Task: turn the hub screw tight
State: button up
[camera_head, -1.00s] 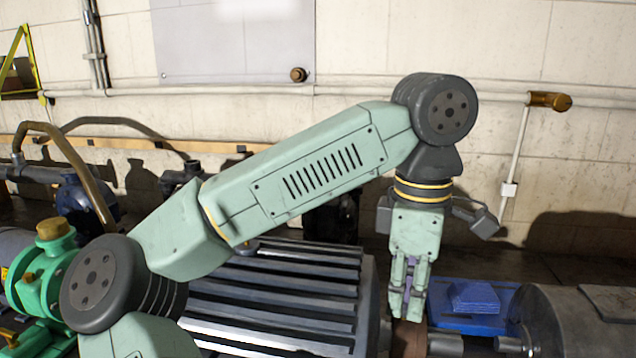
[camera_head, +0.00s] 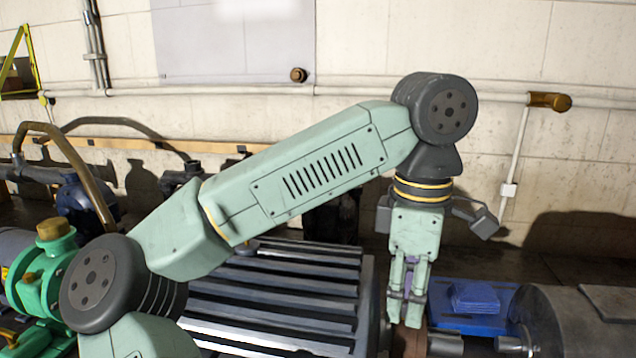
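My gripper (camera_head: 404,312) points straight down over the gap between the finned grey motor (camera_head: 275,295) and the dark grey cylindrical machine (camera_head: 580,320) on the right. Its two fingers are close together, partly one behind the other, and a small purplish part shows between them higher up. A reddish-brown part (camera_head: 410,343) shows just below the fingertips, cut by the bottom edge of the picture. I cannot make out the hub screw. Whether the fingertips touch or grip anything is hidden from this angle.
A blue tray (camera_head: 440,300) with a blue block (camera_head: 474,296) lies right of my gripper. A metal shaft (camera_head: 446,344) is at the bottom edge. A green pump (camera_head: 45,275) and a curved brown pipe (camera_head: 75,165) are at the left. A pale wall stands behind.

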jog(key=n+b, duration=0.1)
jog(key=n, duration=0.5)
jog(key=shift+f, duration=0.15)
jog(key=n, duration=0.5)
jog(key=shift+c, duration=0.5)
grip_shut()
